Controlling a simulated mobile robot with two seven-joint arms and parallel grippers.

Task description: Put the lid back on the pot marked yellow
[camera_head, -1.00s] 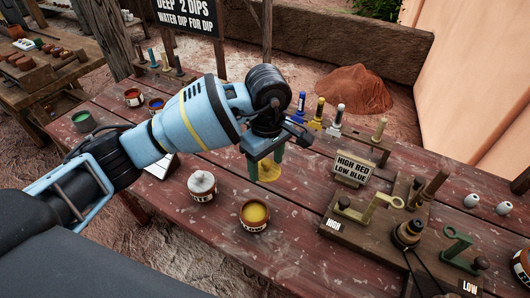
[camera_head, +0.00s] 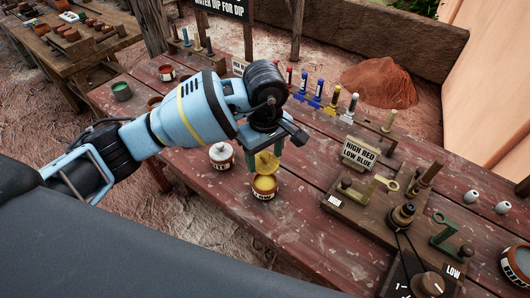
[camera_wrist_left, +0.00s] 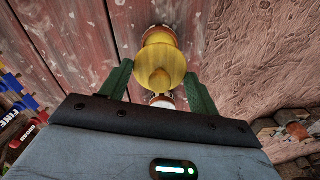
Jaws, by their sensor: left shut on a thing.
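My left gripper (camera_head: 265,153) is shut on the yellow lid (camera_head: 267,164), its green fingers on either side. The lid is tilted or level just above the open yellow pot (camera_head: 264,194); I cannot tell whether they touch. Yellow glaze shows in the pot's mouth below the lid. In the left wrist view the lid (camera_wrist_left: 160,70) hangs between the fingers (camera_wrist_left: 160,92) and covers part of the pot (camera_wrist_left: 160,32). My right gripper is not in view.
A white-lidded pot (camera_head: 221,156) stands close to the left of the yellow pot. A sign (camera_head: 361,154) and a wooden stand with levers (camera_head: 350,207) are to the right. Bare tabletop (camera_head: 270,232) lies in front.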

